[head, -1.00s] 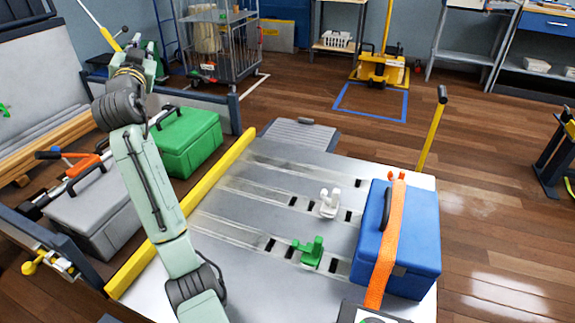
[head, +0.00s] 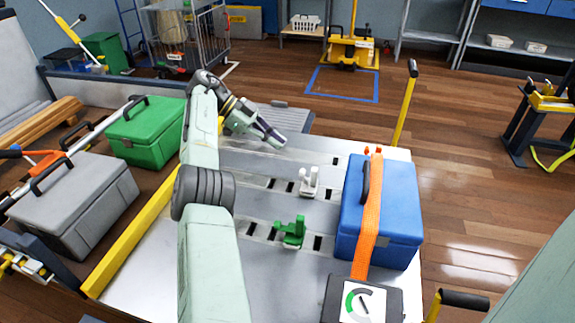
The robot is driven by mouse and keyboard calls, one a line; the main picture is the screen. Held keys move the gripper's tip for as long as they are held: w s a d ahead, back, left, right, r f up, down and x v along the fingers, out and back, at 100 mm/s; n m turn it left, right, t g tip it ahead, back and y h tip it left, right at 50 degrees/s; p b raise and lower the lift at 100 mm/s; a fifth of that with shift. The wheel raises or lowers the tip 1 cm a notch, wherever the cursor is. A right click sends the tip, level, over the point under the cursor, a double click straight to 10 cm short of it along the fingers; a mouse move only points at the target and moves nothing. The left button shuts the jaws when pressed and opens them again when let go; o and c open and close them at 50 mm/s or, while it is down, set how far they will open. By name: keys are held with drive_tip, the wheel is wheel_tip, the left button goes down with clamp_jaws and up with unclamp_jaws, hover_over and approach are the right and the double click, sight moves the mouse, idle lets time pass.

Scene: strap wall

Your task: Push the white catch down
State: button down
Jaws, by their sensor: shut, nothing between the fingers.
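The white catch (head: 309,181) stands upright on the grey slotted plate (head: 262,268), left of the blue box. A similar green catch (head: 291,232) stands nearer to me on the same plate. My gripper (head: 279,142) is shut and empty. In the picture it is above and to the left of the white catch, apart from it, and points down to the right. My arm covers part of the plate's left side.
A blue box (head: 390,205) with an orange strap (head: 367,225) stands right of the catches. A dial box (head: 360,302) is at the front. A yellow rail (head: 130,245) edges the plate's left. Green (head: 147,130) and grey (head: 75,205) cases lie beyond it.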

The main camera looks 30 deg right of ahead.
sight(313, 171)
drive_tip(key=shift+s+a, duration=0.15)
drive_tip(key=shift+s, duration=0.25)
drive_tip(key=p+x, duration=0.1)
drive_tip(key=x, duration=0.9)
drive_tip(key=shift+s+r+p, duration=0.1)
drive_tip(key=shift+p, duration=0.3)
